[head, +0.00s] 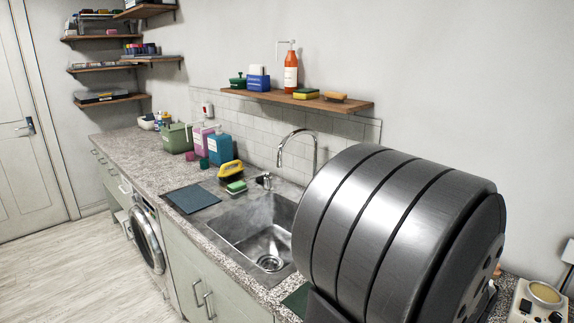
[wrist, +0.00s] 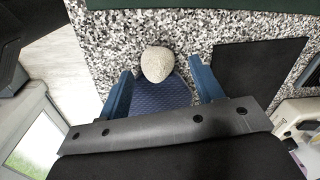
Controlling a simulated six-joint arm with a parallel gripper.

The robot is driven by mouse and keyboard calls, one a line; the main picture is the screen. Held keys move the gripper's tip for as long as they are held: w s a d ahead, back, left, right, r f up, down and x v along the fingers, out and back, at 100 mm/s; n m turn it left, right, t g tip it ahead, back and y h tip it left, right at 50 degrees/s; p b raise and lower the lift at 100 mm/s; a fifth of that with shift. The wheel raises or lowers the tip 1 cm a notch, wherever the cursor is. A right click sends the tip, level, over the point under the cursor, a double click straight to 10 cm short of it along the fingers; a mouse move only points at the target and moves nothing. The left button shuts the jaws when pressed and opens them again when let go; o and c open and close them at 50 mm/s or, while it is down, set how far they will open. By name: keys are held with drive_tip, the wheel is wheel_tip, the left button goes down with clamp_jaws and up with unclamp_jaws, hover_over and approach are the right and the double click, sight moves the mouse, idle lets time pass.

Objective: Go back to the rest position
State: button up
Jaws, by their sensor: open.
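My gripper (wrist: 160,72) shows in the wrist view with its two blue fingers spread apart, so it is open. A rounded, pale grey stone-like thing (wrist: 157,64) appears between the fingertips, over a blue textured pad (wrist: 160,98). I cannot tell whether the fingers touch it, but they do not look closed on it. Speckled countertop lies around them. In the head view my gripper is not visible; a large dark rounded part of my own arm fills the right side and hides the counter there.
In the wrist view a black mat (wrist: 258,72) lies right of the fingers, with a pale device (wrist: 297,115) at the right edge. The head view shows a sink (head: 262,232), tap (head: 313,150), bottles and a wall shelf (head: 300,101). Floor is clear at left.

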drive_tip(key=shift+f, duration=0.75)
wheel_tip(320, 180, up, 11)
wheel_tip(320, 180, down, 12)
drive_tip(key=shift+r, duration=0.15)
drive_tip(key=shift+d+r, duration=0.1)
drive_tip(key=shift+r, duration=0.1)
wheel_tip(320, 180, up, 4)
drive_tip(key=shift+f, duration=0.2)
drive_tip(key=s+d+r, duration=0.2)
drive_tip(key=s+r, duration=0.5)
drive_tip(key=s, duration=0.4)
drive_tip(key=w+d+n, duration=0.1)
drive_tip(key=w+d, duration=0.9)
drive_tip(key=w+f, duration=0.2)
drive_tip(key=w, duration=0.1)
drive_tip(key=w+a+f, duration=0.1)
drive_tip(key=w+f, duration=0.1)
drive_tip(key=w, duration=0.2)
drive_tip(key=w+a+f, duration=0.1)
drive_tip(key=w+f, duration=0.2)
drive_tip(key=w, duration=0.1)
drive_tip(key=shift+w, duration=0.1)
